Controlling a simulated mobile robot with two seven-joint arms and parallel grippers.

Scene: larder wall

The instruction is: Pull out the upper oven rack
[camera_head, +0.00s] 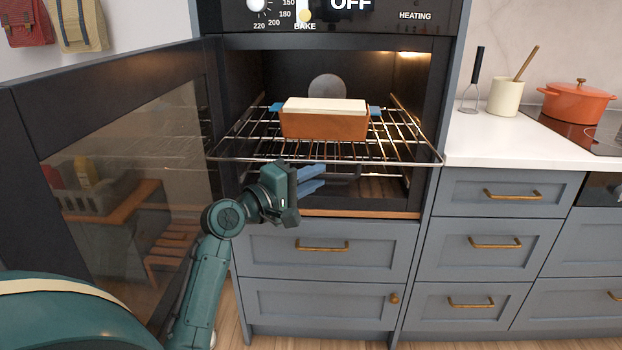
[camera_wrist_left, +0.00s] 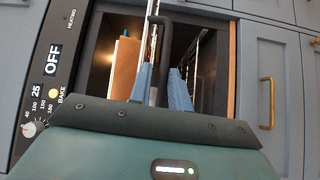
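The upper oven rack (camera_head: 400,146) is a silver wire shelf, its front bar slightly forward of the oven opening. A brown loaf dish (camera_head: 325,125) with a cream top and blue ends stands on it. My left gripper (camera_head: 313,179) is just below the rack's front bar, its blue fingers pointing right and apart. In the left wrist view the gripper (camera_wrist_left: 160,88) is open. The rack's wires (camera_wrist_left: 152,40) and a dark bar (camera_wrist_left: 163,60) show between or behind the fingers; I cannot tell whether they touch. My right gripper is out of view.
The oven door (camera_head: 130,130) stands open at the left. A lower rack (camera_wrist_left: 193,50) shows inside the oven. Drawers with brass handles (camera_head: 321,246) lie below. A counter (camera_head: 490,145) at the right holds a utensil pot (camera_head: 505,97) and an orange pot (camera_head: 577,103).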

